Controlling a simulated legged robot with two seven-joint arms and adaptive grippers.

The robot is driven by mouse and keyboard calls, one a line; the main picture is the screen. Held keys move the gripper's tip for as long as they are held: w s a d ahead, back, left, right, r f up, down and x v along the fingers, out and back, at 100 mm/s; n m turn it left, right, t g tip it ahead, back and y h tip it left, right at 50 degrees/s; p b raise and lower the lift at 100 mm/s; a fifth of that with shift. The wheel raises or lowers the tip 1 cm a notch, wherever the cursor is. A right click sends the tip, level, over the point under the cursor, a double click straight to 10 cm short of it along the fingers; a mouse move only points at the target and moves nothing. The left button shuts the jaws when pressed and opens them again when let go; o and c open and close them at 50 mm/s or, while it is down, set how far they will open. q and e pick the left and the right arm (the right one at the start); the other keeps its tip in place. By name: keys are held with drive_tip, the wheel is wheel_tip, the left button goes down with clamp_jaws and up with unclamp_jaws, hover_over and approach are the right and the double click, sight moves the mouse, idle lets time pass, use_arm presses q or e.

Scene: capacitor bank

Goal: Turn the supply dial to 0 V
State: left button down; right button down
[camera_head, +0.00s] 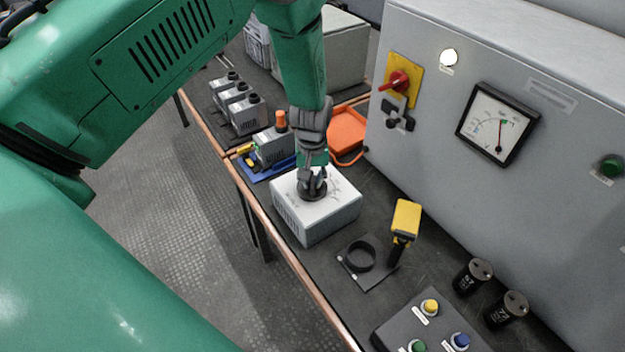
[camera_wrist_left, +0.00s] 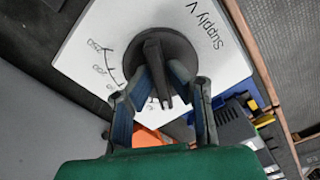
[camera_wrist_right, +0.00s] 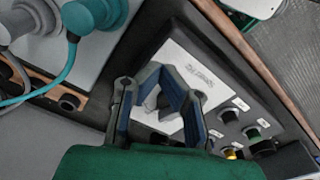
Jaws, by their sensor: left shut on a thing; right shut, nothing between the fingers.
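The supply box (camera_head: 315,215) is a pale box on the bench in the head view. Its black round dial (camera_wrist_left: 160,55) has a raised grip bar; "Supply V" and scale marks show beside it in the left wrist view. My left gripper (camera_head: 313,180) comes down from above onto the dial. Its fingers (camera_wrist_left: 162,78) are closed on both sides of the grip bar. The bar's exact reading is hard to tell, since the fingers cover part of the scale. My right gripper (camera_wrist_right: 165,80) is shut and empty, seen only in the right wrist view.
A grey cabinet with a red switch (camera_head: 396,82) and a meter (camera_head: 497,124) stands behind the bench. A yellow tester (camera_head: 405,220), black ring (camera_head: 360,256), two black capacitors and a button box (camera_head: 430,325) lie to the right. A blue tray (camera_head: 262,168) lies left.

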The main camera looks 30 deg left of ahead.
sight(313, 178)
use_arm(q)
drive_tip(key=shift+w+a+r, duration=0.1)
drive_tip(key=shift+w+r, duration=0.15)
drive_tip(key=shift+w, duration=0.15)
drive_tip(key=c, duration=1.7)
unclamp_jaws()
drive_tip(key=shift+o, duration=0.6)
drive_tip(key=shift+s+f, duration=0.15)
drive_tip(key=shift+r, duration=0.2)
use_arm(e)
drive_tip(key=shift+s, duration=0.1)
use_arm(q)
wheel_tip(313, 178, up, 12)
drive_tip(key=shift+f, duration=0.25)
